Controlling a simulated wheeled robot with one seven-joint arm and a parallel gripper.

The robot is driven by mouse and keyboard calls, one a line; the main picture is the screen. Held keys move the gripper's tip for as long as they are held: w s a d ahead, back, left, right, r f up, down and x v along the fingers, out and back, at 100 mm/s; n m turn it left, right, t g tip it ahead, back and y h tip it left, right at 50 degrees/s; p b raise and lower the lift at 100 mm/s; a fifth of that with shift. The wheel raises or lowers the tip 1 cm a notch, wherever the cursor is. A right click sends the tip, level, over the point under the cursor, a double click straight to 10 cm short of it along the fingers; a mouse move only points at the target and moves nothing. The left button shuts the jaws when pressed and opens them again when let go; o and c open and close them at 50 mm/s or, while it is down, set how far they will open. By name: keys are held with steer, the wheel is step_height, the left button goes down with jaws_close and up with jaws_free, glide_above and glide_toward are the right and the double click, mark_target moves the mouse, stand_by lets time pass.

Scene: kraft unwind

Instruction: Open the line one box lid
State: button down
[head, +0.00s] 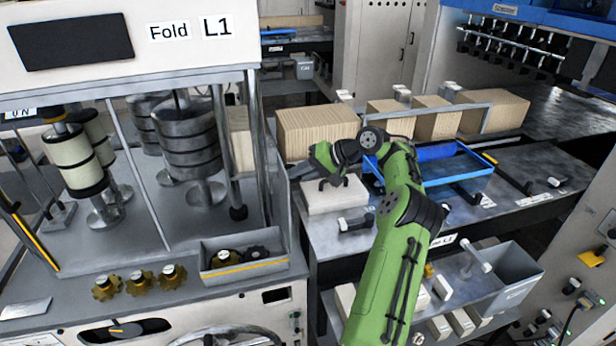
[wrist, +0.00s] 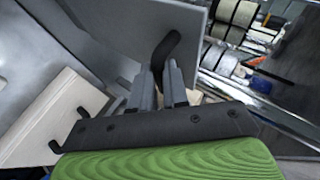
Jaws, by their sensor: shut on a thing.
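My gripper (head: 300,171) reaches leftward, just above a pale box (head: 336,195) at the left end of the bench labelled L1. In the wrist view my gripper (wrist: 170,85) has its two grey fingers closed around a dark bent handle (wrist: 168,48). The handle stands against a flat grey panel (wrist: 122,30); I cannot tell if this panel is the line one box lid. A pale board or box top (wrist: 52,118) with black hook-like handles lies to the left in the wrist view. In the head view my wrist partly hides the held handle.
The Fold L1 machine (head: 130,60) stands close on the left, with metal rollers and a gear tray (head: 243,262). Ribbed kraft blocks (head: 318,132) line the back of the bench. A blue tray (head: 460,165) lies right of my arm. A grey bin (head: 515,270) is below.

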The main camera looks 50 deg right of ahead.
steer(key=shift+s+f, duration=0.2)
steer(key=shift+f, duration=0.6)
steer(key=shift+w+a, duration=0.1)
steer(key=c, duration=1.1)
jaws_free()
steer(key=shift+w, duration=0.2)
steer(key=shift+r, duration=0.1)
steer(key=shift+w+d+r, duration=0.15)
steer(key=shift+d+r, duration=0.05)
steer(key=shift+d, duration=0.05)
steer(key=p+v, duration=0.2)
steer(key=v, duration=1.3)
steer(key=shift+s+d+r, duration=0.2)
